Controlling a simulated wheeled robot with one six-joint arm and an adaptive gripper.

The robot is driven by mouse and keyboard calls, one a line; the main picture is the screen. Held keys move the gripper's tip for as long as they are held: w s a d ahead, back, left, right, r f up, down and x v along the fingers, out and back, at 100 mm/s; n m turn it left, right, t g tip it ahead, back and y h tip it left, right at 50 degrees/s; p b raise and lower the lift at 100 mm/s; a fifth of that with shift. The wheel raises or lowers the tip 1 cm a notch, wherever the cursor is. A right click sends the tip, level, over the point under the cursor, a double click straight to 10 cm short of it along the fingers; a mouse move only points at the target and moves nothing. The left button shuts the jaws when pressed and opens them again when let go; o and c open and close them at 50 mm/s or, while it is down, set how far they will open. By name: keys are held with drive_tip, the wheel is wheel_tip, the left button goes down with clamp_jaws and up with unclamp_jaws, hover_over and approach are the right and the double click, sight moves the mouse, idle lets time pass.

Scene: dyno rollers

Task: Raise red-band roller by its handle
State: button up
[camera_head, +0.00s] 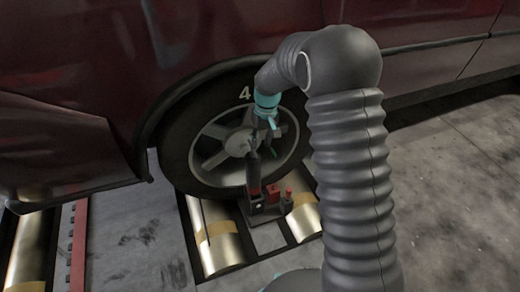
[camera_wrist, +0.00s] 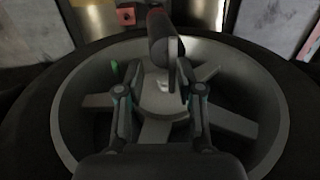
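A dark upright handle (camera_head: 253,172) with a red collar at its lower end stands in front of the wheel, on a small base between two metal rollers. In the wrist view the handle (camera_wrist: 162,45) shows top centre, its red part near the upper edge. The left roller (camera_head: 223,255) and right roller (camera_head: 301,229) carry tan bands; I see no clearly red band on a roller. My gripper (camera_head: 266,128) is in front of the wheel, above the handle. In the wrist view its fingers (camera_wrist: 158,66) are apart, with the handle's near end close to the gap; contact cannot be told.
A red block (camera_head: 271,193) and a red-topped knob (camera_head: 288,196) sit beside the handle's base. The tyre (camera_head: 180,150) of the dark red car (camera_head: 90,80) stands close behind. Another roller (camera_head: 27,262) lies far left. Bare floor (camera_head: 460,190) is clear at right.

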wheel_tip(320, 180, up, 7)
drive_tip(key=shift+d+f, duration=0.2)
drive_tip(key=shift+d, duration=0.05)
drive_tip(key=shift+w, duration=0.1)
idle(0.3)
drive_tip(key=s+d+r+m+t, duration=0.1)
drive_tip(key=s+d+r, duration=0.4)
drive_tip(key=s, duration=0.5)
drive_tip(key=s+d+r+m+t, duration=0.2)
drive_tip(key=s+d+r, duration=0.3)
drive_tip(key=s, duration=0.6)
drive_tip(key=s+d+r+m+t+h, duration=0.1)
drive_tip(key=s+d+r+t, duration=0.2)
drive_tip(key=s, duration=0.8)
drive_tip(key=shift+d+r+m, duration=0.3)
drive_tip(key=shift+d+r, duration=1)
drive_tip(key=shift+d, duration=0.85)
